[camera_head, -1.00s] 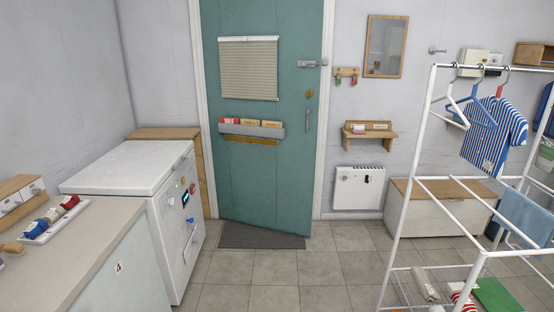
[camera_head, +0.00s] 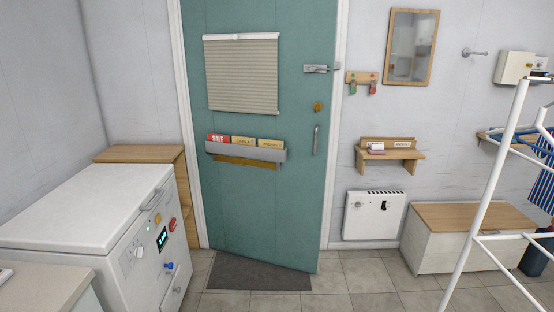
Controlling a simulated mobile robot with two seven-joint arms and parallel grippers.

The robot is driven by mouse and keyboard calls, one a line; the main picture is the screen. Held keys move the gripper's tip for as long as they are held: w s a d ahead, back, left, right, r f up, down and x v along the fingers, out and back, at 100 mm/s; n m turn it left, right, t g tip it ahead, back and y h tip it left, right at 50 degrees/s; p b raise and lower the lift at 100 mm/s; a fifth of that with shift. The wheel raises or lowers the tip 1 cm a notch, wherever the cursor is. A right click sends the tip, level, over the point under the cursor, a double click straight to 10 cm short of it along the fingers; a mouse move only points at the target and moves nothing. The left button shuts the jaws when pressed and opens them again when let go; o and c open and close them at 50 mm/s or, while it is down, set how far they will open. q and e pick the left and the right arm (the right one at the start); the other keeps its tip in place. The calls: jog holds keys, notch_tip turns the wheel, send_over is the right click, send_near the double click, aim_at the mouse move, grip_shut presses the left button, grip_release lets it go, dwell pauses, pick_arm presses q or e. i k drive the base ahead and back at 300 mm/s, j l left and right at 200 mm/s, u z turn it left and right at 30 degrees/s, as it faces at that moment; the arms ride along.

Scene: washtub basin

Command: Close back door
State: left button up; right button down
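The teal back door (camera_head: 265,210) stands in its white frame (camera_head: 334,150) in the middle of the view. It looks slightly ajar: its bottom edge slants towards me on the right, over the dark mat. A vertical metal pull handle (camera_head: 316,140) sits near its right edge, with a brass lock (camera_head: 318,107) above it. A metal latch (camera_head: 322,69) is higher up. The door carries a blind (camera_head: 242,75) and a letter rack (camera_head: 246,151). Neither of my grippers is in view.
A white chest appliance (camera_head: 90,205) stands at the left, beside a counter (camera_head: 40,290). A white drying rack (camera_head: 492,190) stands at the right. A wood-topped bench (camera_head: 470,218) is behind it. Tiled floor and a dark mat (camera_head: 258,274) lie clear before the door.

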aim_at(259, 88)
jog(key=i, duration=2.7)
jog(key=i+u, duration=0.4)
